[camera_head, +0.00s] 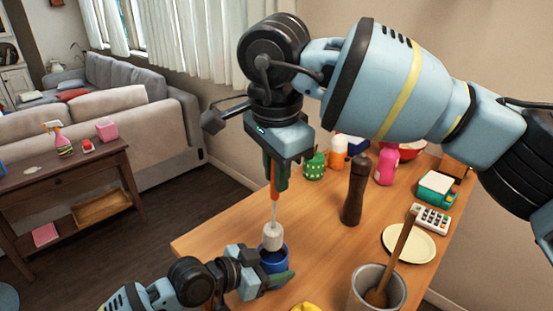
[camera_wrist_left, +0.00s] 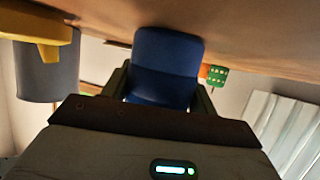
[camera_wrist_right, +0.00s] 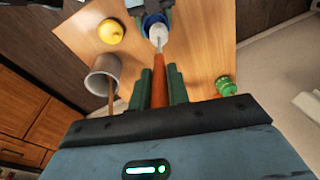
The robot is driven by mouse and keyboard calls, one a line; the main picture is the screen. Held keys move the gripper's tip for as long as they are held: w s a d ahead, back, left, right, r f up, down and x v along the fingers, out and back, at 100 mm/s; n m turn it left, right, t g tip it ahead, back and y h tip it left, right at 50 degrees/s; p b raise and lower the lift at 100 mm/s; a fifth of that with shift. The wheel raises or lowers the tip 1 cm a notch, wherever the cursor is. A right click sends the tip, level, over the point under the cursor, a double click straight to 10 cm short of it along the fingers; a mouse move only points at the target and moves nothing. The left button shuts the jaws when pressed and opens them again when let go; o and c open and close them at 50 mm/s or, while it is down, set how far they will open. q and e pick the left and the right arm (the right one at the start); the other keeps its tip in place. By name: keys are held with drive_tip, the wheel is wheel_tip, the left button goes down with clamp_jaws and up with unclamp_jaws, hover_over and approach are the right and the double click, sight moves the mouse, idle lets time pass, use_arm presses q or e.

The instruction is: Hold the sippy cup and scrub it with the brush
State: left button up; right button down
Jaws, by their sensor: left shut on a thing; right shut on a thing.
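The sippy cup (camera_head: 272,262) is blue and stands on the wooden table near its left edge. My left gripper (camera_head: 280,277) is shut on it from the side; the cup also fills the jaws in the left wrist view (camera_wrist_left: 166,68). My right gripper (camera_head: 274,172) points down above the cup and is shut on the brush's orange handle (camera_wrist_right: 159,82). The brush's pale head (camera_head: 272,236) is at the cup's mouth. In the right wrist view the head (camera_wrist_right: 157,33) overlaps the cup opening (camera_wrist_right: 153,22). How deep it sits inside is hidden.
A grey container (camera_head: 366,294) with a wooden utensil and a yellow item (camera_head: 305,308) are right of the cup. A dark pepper mill (camera_head: 356,190), a plate (camera_head: 409,244), a green jar (camera_head: 314,165) and a pink bottle (camera_head: 386,166) stand farther back. Bare tabletop surrounds the cup's right.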

wheel_tip(320, 180, down, 9)
drive_tip(key=shift+r, duration=0.15)
idle(0.9)
drive_tip(key=shift+w+d, duration=0.1)
idle(0.6)
